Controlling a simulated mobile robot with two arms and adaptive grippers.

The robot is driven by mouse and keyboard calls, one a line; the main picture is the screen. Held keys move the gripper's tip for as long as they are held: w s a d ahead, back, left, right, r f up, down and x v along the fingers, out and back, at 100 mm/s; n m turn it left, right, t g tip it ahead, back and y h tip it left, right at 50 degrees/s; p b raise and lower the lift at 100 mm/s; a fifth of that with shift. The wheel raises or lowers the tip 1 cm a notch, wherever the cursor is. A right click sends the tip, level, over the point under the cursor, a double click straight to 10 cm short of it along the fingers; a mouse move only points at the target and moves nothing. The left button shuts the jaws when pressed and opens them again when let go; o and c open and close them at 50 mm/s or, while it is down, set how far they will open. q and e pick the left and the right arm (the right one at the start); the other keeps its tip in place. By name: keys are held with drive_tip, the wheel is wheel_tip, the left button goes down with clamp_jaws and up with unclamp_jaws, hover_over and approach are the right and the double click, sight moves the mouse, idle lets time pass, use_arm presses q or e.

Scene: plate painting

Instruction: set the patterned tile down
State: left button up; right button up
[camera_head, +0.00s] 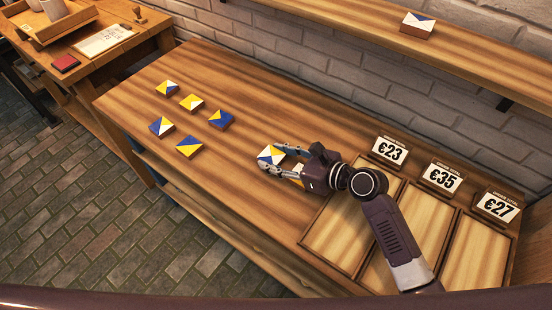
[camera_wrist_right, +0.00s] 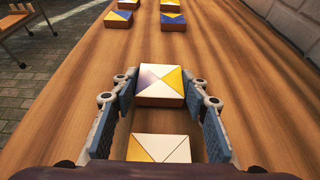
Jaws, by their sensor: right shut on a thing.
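My right gripper (camera_head: 274,157) is shut on a patterned tile (camera_head: 268,154) with white, yellow and blue triangles. In the right wrist view this tile (camera_wrist_right: 160,86) sits between the fingertips of the gripper (camera_wrist_right: 161,84). It is at or just above the tabletop; I cannot tell whether it touches. A second tile (camera_wrist_right: 160,148), yellow and white, lies nearer the palm, between the finger bases and cut off below. In the head view it is mostly hidden by the gripper. My left gripper is not in view.
Several patterned tiles (camera_head: 191,102) lie on the wooden table (camera_head: 245,110) to the left. Framed wooden trays (camera_head: 337,222) with price cards (camera_head: 390,151) stand at the right. Another tile (camera_head: 417,25) is on the wall shelf (camera_head: 350,25). Bare tabletop surrounds the gripper's left side.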

drive_tip(key=shift+f, duration=0.25)
drive_tip(key=o, duration=1.2)
drive_tip(key=shift+f, duration=0.1)
drive_tip(key=shift+d+r, duration=0.1)
drive_tip(key=shift+r, duration=0.1)
drive_tip(key=v, duration=1.2)
drive_tip(key=shift+s+f, duration=0.1)
drive_tip(key=shift+f, duration=0.1)
